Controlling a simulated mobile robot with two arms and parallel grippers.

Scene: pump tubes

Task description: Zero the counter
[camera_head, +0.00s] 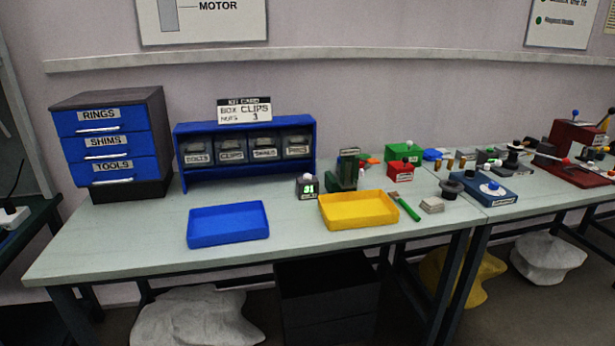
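The counter (307,190) is a small dark box on the bench, between the blue tray and the yellow tray and a little behind them. Its green lit display seems to read 31 or 91; the digits are too small to be sure. A pale round knob sits on its top, and a small label below the display is too small to read. Neither of my grippers is in view.
The bench (120,234) holds a blue tray (228,242), a yellow tray (395,217), a blue bin rack (250,126) and a drawer cabinet (161,142). A green block (346,172) stands close right of the counter. Bench front left is clear.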

